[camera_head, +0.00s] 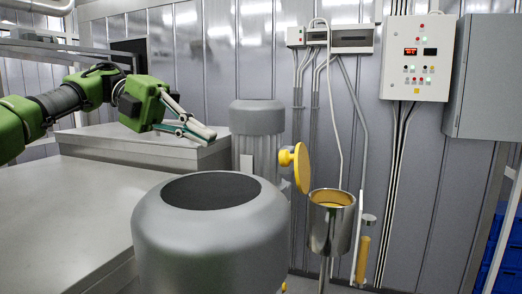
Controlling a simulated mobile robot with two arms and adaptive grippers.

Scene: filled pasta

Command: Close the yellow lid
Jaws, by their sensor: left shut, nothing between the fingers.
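The yellow lid (302,168) is a round disc that stands upright, tilted open, with a yellow knob on its left side. It is beside a shiny metal cylinder (331,228) with a yellow rim and an open top, to the lid's lower right. My left gripper (212,136) is on a green arm that comes in from the left. Its fingers are shut and empty, pointing right, to the left of the lid and clearly apart from it. My right gripper does not show.
A large grey rounded housing with a dark top (212,190) stands in the foreground, left of the cylinder. A grey motor-like unit (257,120) stands behind it. A grey worktop (60,215) fills the left. Control boxes (418,58) hang on the back wall.

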